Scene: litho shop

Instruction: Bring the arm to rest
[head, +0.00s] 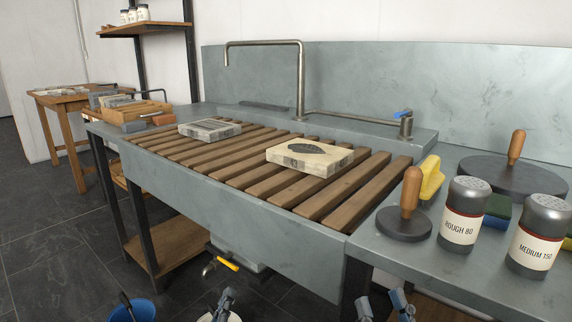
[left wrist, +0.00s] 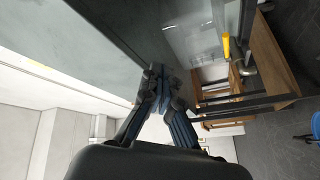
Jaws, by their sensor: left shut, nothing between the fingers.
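My left gripper (head: 225,303) is low in front of the sink at the bottom of the head view, its fingertips together and empty. It also shows in the left wrist view (left wrist: 155,88), with the fingers closed beside the grey sink front. My right gripper (head: 384,304) is at the bottom edge, right of the left one, below the counter front. Its two fingertips stand apart with nothing seen between them. Most of both arms is out of view.
A grey sink (head: 230,205) carries wooden slats with two stone blocks, one nearer (head: 310,158) and one farther (head: 209,129). A yellow-handled tap (head: 222,264) juts out below. Shakers (head: 463,214) and a levigator (head: 405,215) stand on the counter. A blue bucket (head: 133,311) stands lower left.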

